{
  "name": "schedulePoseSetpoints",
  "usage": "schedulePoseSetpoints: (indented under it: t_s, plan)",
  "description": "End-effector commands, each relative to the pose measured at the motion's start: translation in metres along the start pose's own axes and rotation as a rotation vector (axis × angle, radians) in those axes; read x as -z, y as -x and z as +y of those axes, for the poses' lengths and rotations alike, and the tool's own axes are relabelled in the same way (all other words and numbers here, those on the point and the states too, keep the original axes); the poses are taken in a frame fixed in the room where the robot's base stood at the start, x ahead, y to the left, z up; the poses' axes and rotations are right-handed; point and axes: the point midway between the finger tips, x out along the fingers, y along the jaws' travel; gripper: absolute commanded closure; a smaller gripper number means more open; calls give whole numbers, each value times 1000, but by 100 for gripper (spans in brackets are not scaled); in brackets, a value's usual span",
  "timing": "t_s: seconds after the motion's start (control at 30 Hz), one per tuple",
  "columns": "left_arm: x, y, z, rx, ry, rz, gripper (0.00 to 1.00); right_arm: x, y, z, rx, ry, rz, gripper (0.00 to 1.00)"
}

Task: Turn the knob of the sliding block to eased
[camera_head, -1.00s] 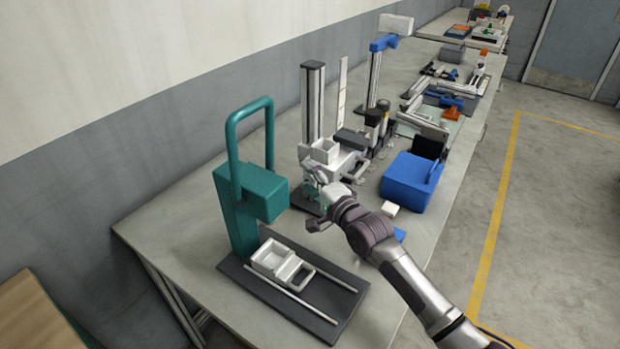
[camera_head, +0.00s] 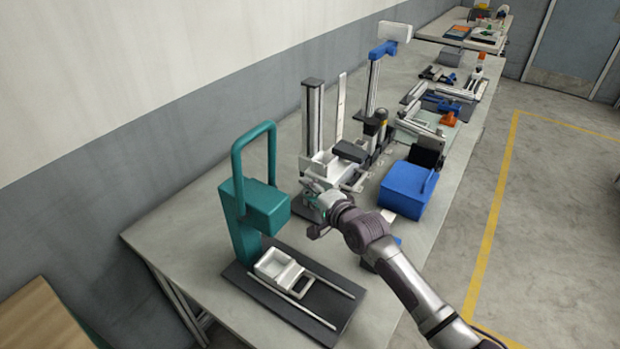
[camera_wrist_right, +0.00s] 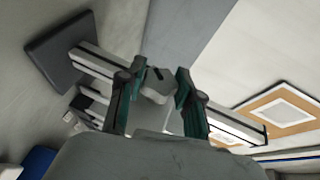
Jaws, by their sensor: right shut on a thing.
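The sliding block appears to be the pale block (camera_head: 322,167) low on the upright silver post (camera_head: 313,115); my gripper partly covers it. My right gripper (camera_head: 316,205) is at its near side. In the right wrist view, my right gripper (camera_wrist_right: 156,92) has its two teal-and-black fingers on either side of a small grey knob (camera_wrist_right: 157,87) with a dark slot, and is shut on it. The silver post (camera_wrist_right: 98,62) runs behind the fingers there. No lettering or mark for eased can be read. My left gripper is out of view.
A teal stand (camera_head: 237,215) with a dark base and two rails stands to the left of my right gripper. A blue box (camera_head: 403,192) stands to its right. Several other fixtures line the bench farther back. The bench (camera_head: 185,235) is bare at the left.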

Motion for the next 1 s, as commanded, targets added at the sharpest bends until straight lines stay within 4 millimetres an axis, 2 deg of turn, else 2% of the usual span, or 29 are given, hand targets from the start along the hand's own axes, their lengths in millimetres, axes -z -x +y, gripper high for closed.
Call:
schedulePoseSetpoints:
  t_s: [0.03,0.1,0.3,0.4,0.6,1.0]
  plan:
    - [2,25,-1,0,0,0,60,0,3,-12,-42,10,-1,100]
    - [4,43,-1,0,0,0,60,0,3,-12,-102,34,-2,100]
    - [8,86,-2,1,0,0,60,-1,2,-11,-276,107,-3,100]
    - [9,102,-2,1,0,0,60,-1,2,-9,-359,142,-3,100]
    - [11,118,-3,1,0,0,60,-1,0,-4,-503,204,-3,100]
    - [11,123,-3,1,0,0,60,-1,0,0,-669,275,-2,100]
